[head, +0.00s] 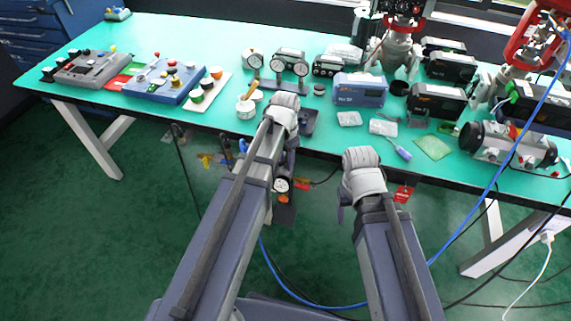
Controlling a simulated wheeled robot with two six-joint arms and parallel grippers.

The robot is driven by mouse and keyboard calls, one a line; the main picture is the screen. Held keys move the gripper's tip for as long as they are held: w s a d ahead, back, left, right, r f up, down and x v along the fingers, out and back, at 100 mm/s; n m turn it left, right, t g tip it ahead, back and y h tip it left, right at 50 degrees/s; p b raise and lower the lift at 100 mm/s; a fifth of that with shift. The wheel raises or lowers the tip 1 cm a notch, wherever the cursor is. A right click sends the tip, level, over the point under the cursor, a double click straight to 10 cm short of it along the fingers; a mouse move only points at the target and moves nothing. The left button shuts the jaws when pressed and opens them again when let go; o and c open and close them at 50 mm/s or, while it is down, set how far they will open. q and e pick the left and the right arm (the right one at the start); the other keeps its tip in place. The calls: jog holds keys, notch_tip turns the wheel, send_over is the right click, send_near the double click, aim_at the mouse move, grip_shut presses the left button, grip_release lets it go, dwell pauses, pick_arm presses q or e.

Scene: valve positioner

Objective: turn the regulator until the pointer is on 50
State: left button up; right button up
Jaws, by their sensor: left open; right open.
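A small round white-faced gauge (282,185) with an orange part below it shows under the table's front edge, beside my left forearm. It looks like part of the regulator, which my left arm partly hides. The pointer and the numbers are too small to read. My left gripper (286,104) is at the table's front edge, above and in front of this gauge; its fingers are mostly hidden by my wrist. My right gripper (361,160) is to the right of the gauge, just in front of the table edge, apart from it. Both grippers are open, and I see nothing held.
The green-topped table (225,55) carries control boxes (163,81) at left, twin gauges (289,62) in the middle, a blue meter (360,90) and a grey cylinder (508,145) at right. A red tag (403,193) hangs below the edge. Cables cross the floor.

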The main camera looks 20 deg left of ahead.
pick_arm(q)
grip_shut()
dwell(0.3)
dwell(0.3)
